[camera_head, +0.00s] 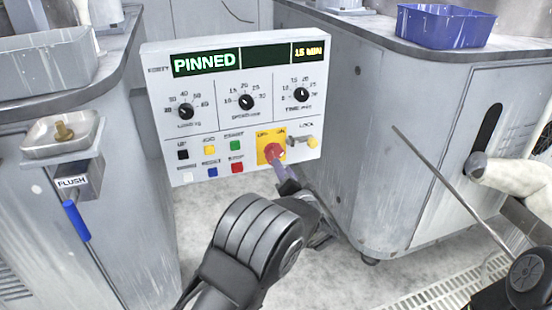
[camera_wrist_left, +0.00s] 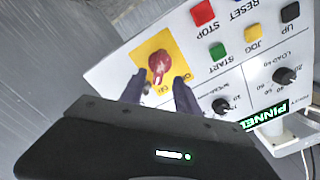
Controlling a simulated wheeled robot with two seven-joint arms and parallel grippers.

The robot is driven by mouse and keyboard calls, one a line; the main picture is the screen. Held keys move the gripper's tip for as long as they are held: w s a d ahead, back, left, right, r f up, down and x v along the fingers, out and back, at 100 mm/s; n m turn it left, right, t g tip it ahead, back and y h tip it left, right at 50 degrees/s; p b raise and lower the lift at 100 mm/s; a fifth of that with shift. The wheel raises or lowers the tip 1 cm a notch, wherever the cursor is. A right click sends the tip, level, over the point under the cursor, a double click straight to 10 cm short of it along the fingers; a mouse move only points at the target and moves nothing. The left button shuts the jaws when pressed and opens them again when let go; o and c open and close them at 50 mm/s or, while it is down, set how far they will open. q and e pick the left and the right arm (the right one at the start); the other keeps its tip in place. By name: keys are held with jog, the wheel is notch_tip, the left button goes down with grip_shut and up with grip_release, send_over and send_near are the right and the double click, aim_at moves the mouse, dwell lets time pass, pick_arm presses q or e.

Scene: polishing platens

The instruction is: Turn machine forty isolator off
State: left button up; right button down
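The isolator is a red rotary knob (camera_head: 273,151) on a yellow plate at the lower right of a white control panel (camera_head: 216,117). The plate has small lettering, apparently OFF and ON. The knob also shows in the left wrist view (camera_wrist_left: 158,63). My left gripper (camera_wrist_left: 160,80) is open, its two dark fingertips apart just at the knob's near edge, one toward each side. I cannot tell whether they touch it. In the head view the left gripper (camera_head: 284,172) partly covers the plate's lower part. My right gripper's fingers do not show.
The panel's display (camera_head: 206,62) reads PINNED. A brass-coloured piece (camera_head: 312,142) sits by the LOCK label, close right of the knob. Several buttons and dials lie left and above. Grey machine cabinets flank the panel. A thin rod (camera_head: 440,174) slants across the right side.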

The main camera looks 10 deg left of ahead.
aim_at(275, 155)
pick_arm(q)
jog(key=b+x, duration=0.2)
jog(key=x, duration=0.5)
jog(key=shift+w+a, duration=0.1)
jog(key=shift+w, duration=0.05)
grip_shut()
dwell(0.4)
